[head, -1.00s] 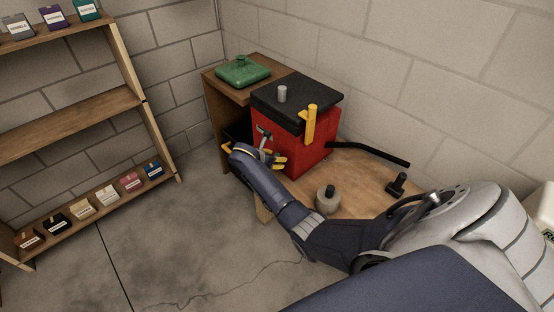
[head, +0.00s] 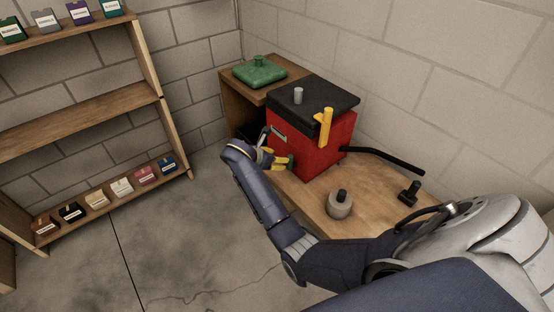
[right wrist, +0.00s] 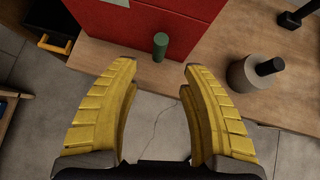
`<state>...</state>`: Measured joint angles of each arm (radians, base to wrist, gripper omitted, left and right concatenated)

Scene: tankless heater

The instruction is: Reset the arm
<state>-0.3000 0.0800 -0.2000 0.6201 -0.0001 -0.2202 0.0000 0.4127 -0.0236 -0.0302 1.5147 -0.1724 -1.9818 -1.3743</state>
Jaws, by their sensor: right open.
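The red heater box (head: 318,150) with a black lid (head: 312,92) stands on the wooden bench. A small green cylinder (right wrist: 160,46) sticks out low on its red front; it also shows in the head view (head: 291,163). My right gripper (right wrist: 157,66) has yellow fingers spread wide, with nothing between them. The green cylinder lies just beyond the gap between the fingertips. In the head view, my right gripper (head: 275,157) is in front of the box's lower left side. My left gripper is not in view.
A yellow handle (head: 324,126) and a black bar (head: 385,158) are on the box's right side. A grey round weight-like object (head: 340,207) and a black part (head: 409,193) are on the bench (head: 375,187). A green canister (head: 259,72) sits behind. Shelves with small boxes stand left.

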